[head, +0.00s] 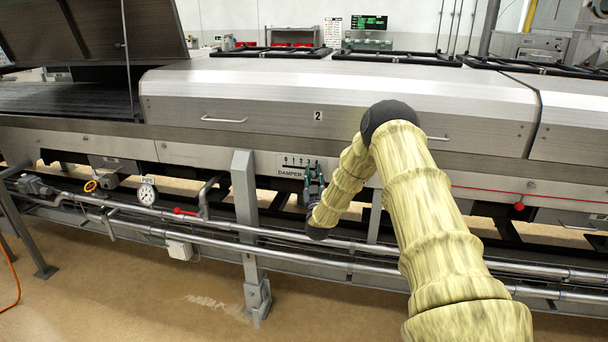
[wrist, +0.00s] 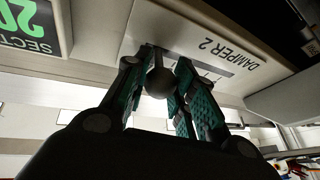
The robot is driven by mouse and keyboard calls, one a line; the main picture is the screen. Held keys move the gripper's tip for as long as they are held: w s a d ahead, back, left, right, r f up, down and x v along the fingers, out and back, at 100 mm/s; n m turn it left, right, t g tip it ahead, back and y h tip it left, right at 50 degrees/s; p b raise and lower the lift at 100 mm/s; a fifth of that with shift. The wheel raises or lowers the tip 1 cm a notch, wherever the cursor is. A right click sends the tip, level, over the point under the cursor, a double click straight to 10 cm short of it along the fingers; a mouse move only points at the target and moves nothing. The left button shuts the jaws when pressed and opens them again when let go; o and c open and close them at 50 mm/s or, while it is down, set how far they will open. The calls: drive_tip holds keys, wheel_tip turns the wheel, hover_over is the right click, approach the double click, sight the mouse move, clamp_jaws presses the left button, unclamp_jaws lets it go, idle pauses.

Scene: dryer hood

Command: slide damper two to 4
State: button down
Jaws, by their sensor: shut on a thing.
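The damper two plate (head: 289,168) is on the machine's side below the hood, with a row of scale numbers starting at 0 on the left above its DAMPER lettering. In the wrist view the DAMPER 2 plate (wrist: 206,46) shows upside down. A dark round knob (wrist: 160,82) sits on a stem between my fingers. My gripper (head: 314,178) is shut on this knob and stands in front of the right part of the scale. It hides the knob and part of the lettering in the head view. The exact number at the knob cannot be read.
A grey upright post (head: 245,215) stands just left of the plate. Long pipes (head: 210,223) run across below it, with a pipe gauge (head: 147,194) at left.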

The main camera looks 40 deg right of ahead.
drive_tip(key=shift+s+d+f, duration=0.1)
drive_tip(key=shift+s+d, duration=0.05)
drive_tip(key=shift+d, duration=0.05)
drive_tip(key=c, duration=1.6)
unclamp_jaws()
drive_tip(key=o, duration=0.5)
drive_tip(key=shift+s+d, duration=0.15)
drive_tip(key=shift+s, duration=0.1)
drive_tip(key=shift+c, duration=0.2)
drive_tip(key=shift+w+a, duration=0.2)
drive_tip(key=shift+a, duration=0.1)
drive_tip(key=v, duration=1.1)
drive_tip(key=shift+s, duration=0.45)
drive_tip(key=shift+f, duration=0.1)
drive_tip(key=shift+a, duration=0.1)
